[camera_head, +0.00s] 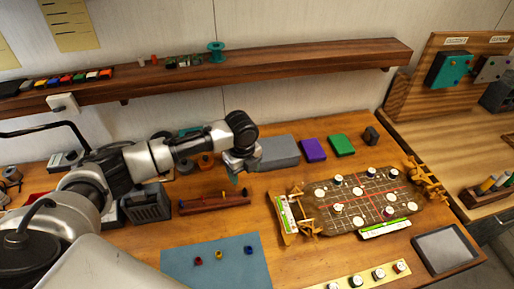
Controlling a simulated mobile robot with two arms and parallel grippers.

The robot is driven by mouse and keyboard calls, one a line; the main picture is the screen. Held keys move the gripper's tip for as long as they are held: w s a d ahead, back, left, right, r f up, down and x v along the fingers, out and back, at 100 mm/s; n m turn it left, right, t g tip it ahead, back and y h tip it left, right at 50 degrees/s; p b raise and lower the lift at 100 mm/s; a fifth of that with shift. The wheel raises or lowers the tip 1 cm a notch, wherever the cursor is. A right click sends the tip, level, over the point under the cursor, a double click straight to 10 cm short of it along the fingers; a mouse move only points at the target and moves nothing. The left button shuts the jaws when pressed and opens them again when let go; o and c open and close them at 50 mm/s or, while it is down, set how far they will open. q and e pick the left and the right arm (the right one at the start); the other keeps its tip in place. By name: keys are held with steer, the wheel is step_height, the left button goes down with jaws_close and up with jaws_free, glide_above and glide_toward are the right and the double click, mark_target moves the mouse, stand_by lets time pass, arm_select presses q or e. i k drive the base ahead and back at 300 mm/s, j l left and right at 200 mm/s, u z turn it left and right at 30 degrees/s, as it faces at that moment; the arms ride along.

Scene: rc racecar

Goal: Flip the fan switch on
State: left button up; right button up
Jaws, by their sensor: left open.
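My left arm comes in from the left, and its gripper (238,171) points down above the bench, left of a grey box. The gripper is open; its fingertips are small and partly hard to make out, and I see nothing held. No part is clearly readable as a fan switch. A dark grey slatted box (147,203) stands below my arm and may be a fan unit; its switch is not discernible. My right gripper is not in view.
A wooden shelf (280,68) runs along the wall. A reddish-brown rack (215,203) and blue mat (180,262) lie in front. A teal box (449,69) hangs at right.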

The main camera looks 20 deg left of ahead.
mark_target(138, 187)
steer(key=k+l, duration=1.2)
steer(key=l, duration=0.15)
